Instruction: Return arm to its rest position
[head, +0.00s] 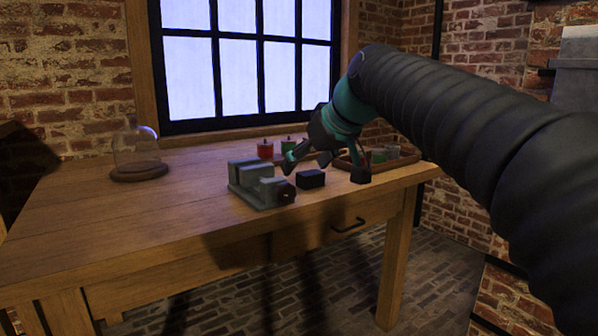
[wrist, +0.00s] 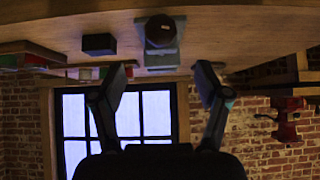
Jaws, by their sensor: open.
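My gripper (head: 326,166) is open over the back right part of the wooden table, at the end of my dark, ribbed arm. Its two fingers are spread and hold nothing. In the wrist view the open gripper (wrist: 162,82) shows with empty space between its fingers. That view is upside down, with the tabletop along its top edge. In the head view the gripper appears just behind and above a small black block (head: 311,179) and a grey vise (head: 250,184). The block (wrist: 99,44) and the vise (wrist: 161,57) also show in the wrist view.
A red jar (head: 265,149) and a green jar (head: 287,145) stand near the window. A wooden tray (head: 408,160) with jars is at the table's right, partly hidden by my gripper. A glass dome (head: 136,150) stands at the left. The table's front left is clear.

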